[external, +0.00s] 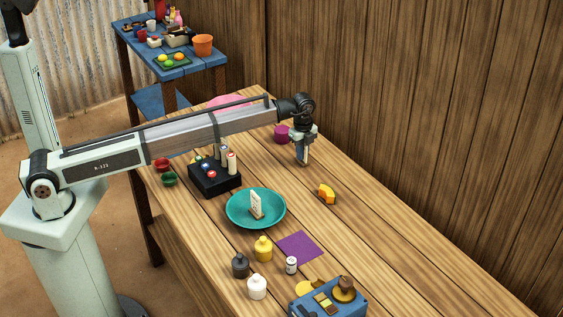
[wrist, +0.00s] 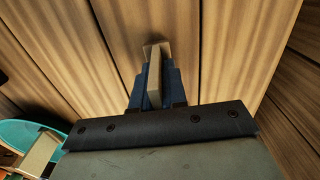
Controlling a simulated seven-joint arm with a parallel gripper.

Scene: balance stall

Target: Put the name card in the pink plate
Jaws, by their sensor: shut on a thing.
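My gripper (external: 303,160) is above the right side of the wooden table, fingers pointing down. In the wrist view its blue fingers (wrist: 154,92) are shut on a thin tan piece (wrist: 155,75), seen nearly edge-on; I cannot tell whether it is a name card. A small white card in a wooden stand (external: 256,205) stands in the teal plate (external: 236,221). The pink plate (external: 225,99) lies at the far end of the table, partly hidden behind my arm, well away from my gripper.
A purple cup (external: 281,133) stands just behind my gripper. A black holder (external: 214,182) with bottles is to its left, an orange-yellow wedge (external: 327,193) in front. A purple mat (external: 299,247), small bottles and a blue scale (external: 328,302) are nearer. The table's right side is mostly clear.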

